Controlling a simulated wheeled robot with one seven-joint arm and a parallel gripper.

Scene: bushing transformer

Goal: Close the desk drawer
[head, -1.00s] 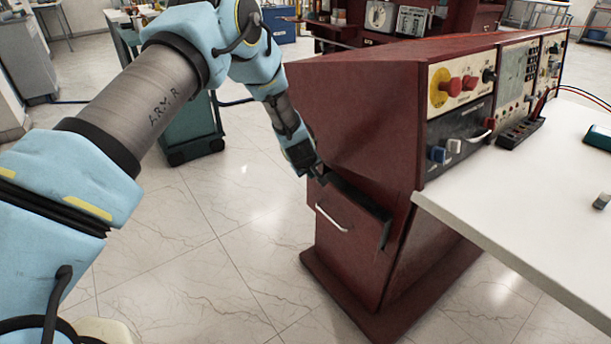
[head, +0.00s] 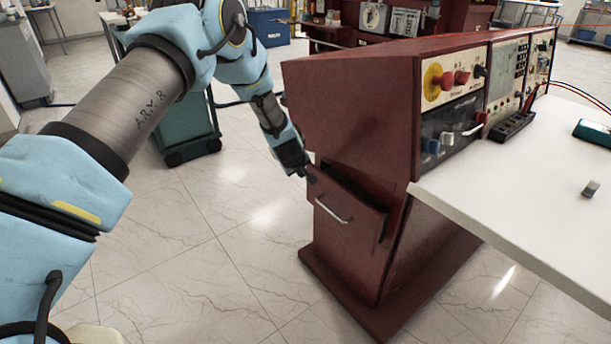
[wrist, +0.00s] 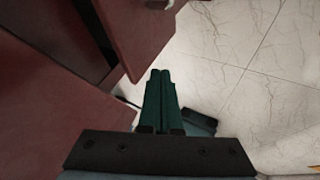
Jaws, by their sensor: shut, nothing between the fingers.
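The desk drawer (head: 350,206) is a dark red box in the end of the red console desk, with a pale curved handle (head: 333,211) on its front. It stands partly open, with a dark gap at its top and right side. In the wrist view the drawer front (wrist: 142,35) shows at the top, with the dark opening behind it. My gripper (head: 312,179) is shut and empty at the upper left corner of the drawer front. In the wrist view its closed green fingers (wrist: 160,76) point toward the drawer front's edge. I cannot tell whether they touch it.
A white tabletop (head: 520,215) joins the console on the right, with a small grey block (head: 591,188) on it. A teal cart (head: 187,125) stands behind my arm. The tiled floor in front of the drawer is clear.

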